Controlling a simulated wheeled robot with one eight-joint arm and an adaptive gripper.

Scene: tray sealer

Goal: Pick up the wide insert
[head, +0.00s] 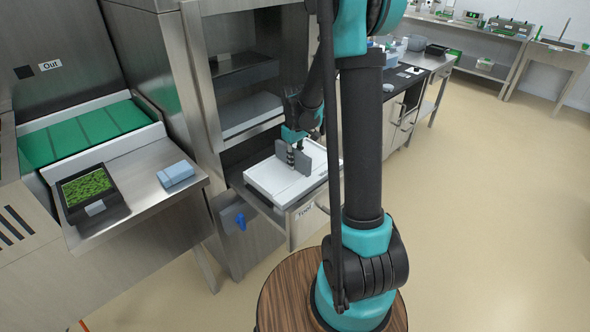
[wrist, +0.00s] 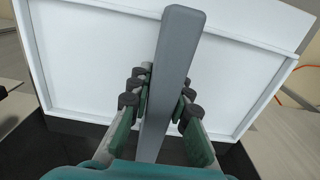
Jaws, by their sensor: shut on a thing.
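The wide insert seems to be the white, tray-like plate (head: 268,181) with a raised rim and an upright grey handle (head: 313,158). It sits at the front of the steel machine, level or nearly so. It also fills much of the wrist view as a white panel (wrist: 235,75), with the grey handle (wrist: 176,60) running up the middle. My gripper (head: 291,156) is over the plate, its fingers (wrist: 160,98) on both sides of the handle and shut on it. I cannot tell whether the plate is lifted off its support.
A steel shelf at left holds a black tray of green food (head: 92,195) and a light blue block (head: 175,174). A green conveyor (head: 85,133) runs behind it. Steel cabinet walls (head: 196,90) stand close left of the plate. Open floor (head: 480,200) lies to the right.

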